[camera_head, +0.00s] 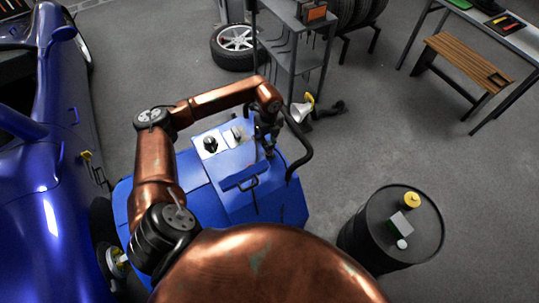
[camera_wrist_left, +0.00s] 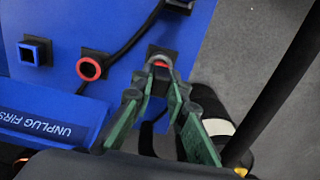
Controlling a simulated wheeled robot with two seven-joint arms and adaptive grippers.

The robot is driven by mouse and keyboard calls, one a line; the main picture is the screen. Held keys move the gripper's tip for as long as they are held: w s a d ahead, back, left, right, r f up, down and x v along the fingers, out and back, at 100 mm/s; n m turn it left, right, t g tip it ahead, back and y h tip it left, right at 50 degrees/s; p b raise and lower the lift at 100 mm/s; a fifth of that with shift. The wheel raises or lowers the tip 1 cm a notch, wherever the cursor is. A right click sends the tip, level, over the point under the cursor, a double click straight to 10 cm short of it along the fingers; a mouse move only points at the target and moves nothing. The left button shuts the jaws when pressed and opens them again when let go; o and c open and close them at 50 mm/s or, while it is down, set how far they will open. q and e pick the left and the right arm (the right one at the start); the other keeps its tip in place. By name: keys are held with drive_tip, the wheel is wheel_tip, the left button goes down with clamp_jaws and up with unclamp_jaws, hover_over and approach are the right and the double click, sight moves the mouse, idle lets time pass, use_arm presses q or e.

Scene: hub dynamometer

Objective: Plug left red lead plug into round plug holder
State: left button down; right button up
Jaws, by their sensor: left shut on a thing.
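My left gripper (camera_head: 268,138) is over the right side of the blue cabinet (camera_head: 246,203). In the left wrist view its green-padded fingers (camera_wrist_left: 160,82) are shut on the red lead plug (camera_wrist_left: 160,63), of which only a little red shows between the tips. A dark square block lies right behind the plug; I cannot tell whether the plug touches it or sits in it. A round holder with a red ring (camera_wrist_left: 90,68) on a dark square plate is to the left, apart from the fingers. My right gripper is not in view.
A square blue-rimmed holder (camera_wrist_left: 36,52) is further left on the cabinet. A black lead (camera_wrist_left: 130,42) crosses the panel between the round holder and the fingers. A black drum (camera_head: 414,246) stands right, a blue car (camera_head: 40,200) left. Open floor lies right of the cabinet.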

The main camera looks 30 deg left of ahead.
use_arm(q)
drive_tip(key=shift+f, duration=0.4)
drive_tip(key=c, duration=1.8)
unclamp_jaws()
drive_tip(key=shift+r, duration=0.15)
wheel_tip(320, 180, up, 12)
drive_tip(key=shift+f, duration=0.1)
